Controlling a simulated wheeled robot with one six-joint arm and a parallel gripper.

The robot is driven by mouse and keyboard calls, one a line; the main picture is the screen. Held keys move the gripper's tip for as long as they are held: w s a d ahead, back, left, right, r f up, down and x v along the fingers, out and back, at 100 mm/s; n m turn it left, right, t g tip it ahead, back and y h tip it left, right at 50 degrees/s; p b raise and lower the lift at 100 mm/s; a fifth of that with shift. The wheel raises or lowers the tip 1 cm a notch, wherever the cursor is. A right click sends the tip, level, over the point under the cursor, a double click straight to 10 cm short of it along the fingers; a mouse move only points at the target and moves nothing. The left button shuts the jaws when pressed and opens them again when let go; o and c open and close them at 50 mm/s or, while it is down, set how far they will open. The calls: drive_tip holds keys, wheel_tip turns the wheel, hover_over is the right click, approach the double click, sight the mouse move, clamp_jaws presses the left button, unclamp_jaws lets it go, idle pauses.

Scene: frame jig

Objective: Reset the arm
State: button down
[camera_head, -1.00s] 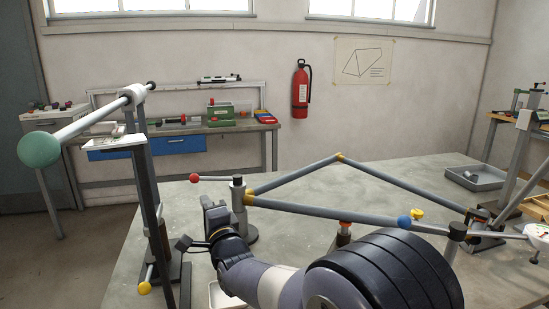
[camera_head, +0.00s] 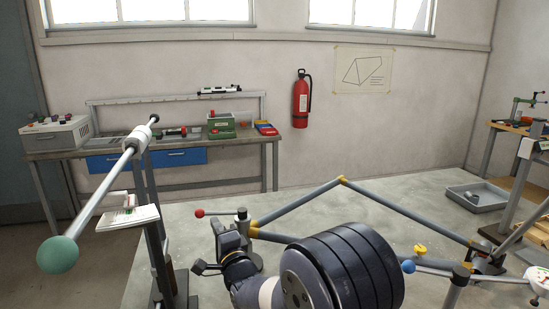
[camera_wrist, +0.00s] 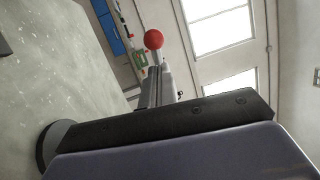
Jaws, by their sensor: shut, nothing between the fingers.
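My gripper (camera_head: 220,232) is shut and empty, seen from behind at the end of my arm. It is above the grey table (camera_head: 180,235), in front of the upright clamp post (camera_head: 242,228) with a red-knobbed lever (camera_head: 200,213). In the picture they lie close together; I cannot tell the gap. In the wrist view the red knob (camera_wrist: 153,40) and post stand beyond the dark bar across the foreground, and the fingertips do not show clearly. The grey tube frame (camera_head: 290,205) with yellow joints runs from the post to the right. My arm hides part of its lower tube.
A stand at left carries a long rod with a green ball (camera_head: 57,253). A blue ball (camera_head: 408,266) and a yellow knob (camera_head: 420,250) are right of my arm. A grey tray (camera_head: 480,196) sits at the back right. The table's back middle is clear.

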drive_tip(key=b+v, duration=0.3)
drive_tip(key=v, duration=1.1)
drive_tip(key=shift+d, duration=0.15)
drive_tip(key=shift+f, duration=0.1)
